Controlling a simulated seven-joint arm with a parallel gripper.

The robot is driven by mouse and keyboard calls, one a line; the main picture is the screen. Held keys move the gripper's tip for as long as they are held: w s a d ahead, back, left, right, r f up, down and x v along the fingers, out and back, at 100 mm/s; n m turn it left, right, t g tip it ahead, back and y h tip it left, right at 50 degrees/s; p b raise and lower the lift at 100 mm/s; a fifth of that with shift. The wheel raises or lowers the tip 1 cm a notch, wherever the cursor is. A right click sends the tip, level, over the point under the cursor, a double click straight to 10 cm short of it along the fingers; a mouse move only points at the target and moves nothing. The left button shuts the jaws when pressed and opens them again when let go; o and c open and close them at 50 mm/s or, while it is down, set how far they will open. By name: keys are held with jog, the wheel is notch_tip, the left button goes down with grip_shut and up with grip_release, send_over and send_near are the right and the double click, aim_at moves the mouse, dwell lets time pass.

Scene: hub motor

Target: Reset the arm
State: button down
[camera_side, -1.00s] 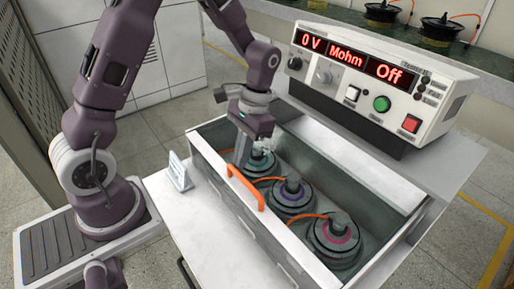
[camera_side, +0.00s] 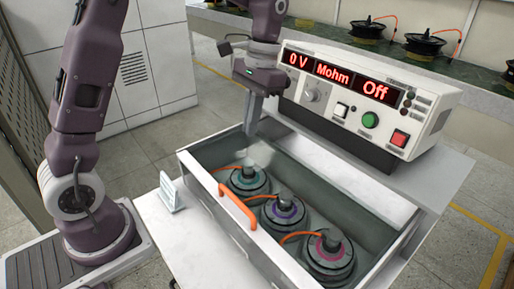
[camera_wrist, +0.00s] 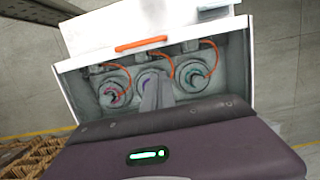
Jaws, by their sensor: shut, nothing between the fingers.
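My gripper (camera_side: 253,116) is shut and empty, pointing down above the back left part of the open drawer box (camera_side: 222,203). Three hub motors stand in a row in the box: one with a teal ring (camera_side: 249,180), one with a purple ring (camera_side: 284,211) and one with a magenta ring (camera_side: 331,251). Each has an orange cable. In the wrist view the shut fingers (camera_wrist: 156,98) show over the middle of the row and partly hide the purple-ringed motor (camera_wrist: 146,79). The fingers are clear of the motors.
The tester (camera_side: 360,98) stands behind the box, its displays reading 0 V, Mohm and Off. An orange handle (camera_side: 238,206) rises at the box's front wall. A small white stand (camera_side: 171,193) is at the left. More motors (camera_side: 429,44) stand on the green back conveyor.

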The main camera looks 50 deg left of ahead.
jog(key=s+d+r+t, duration=0.2)
jog(key=s+r+t, duration=0.1)
jog(key=s+r, duration=0.45)
jog(key=s+d+f+t, duration=0.1)
jog(key=s+t, duration=0.4)
jog(key=s, duration=0.8)
jog(key=shift+d+f, duration=0.15)
jog(key=shift+d, duration=0.25)
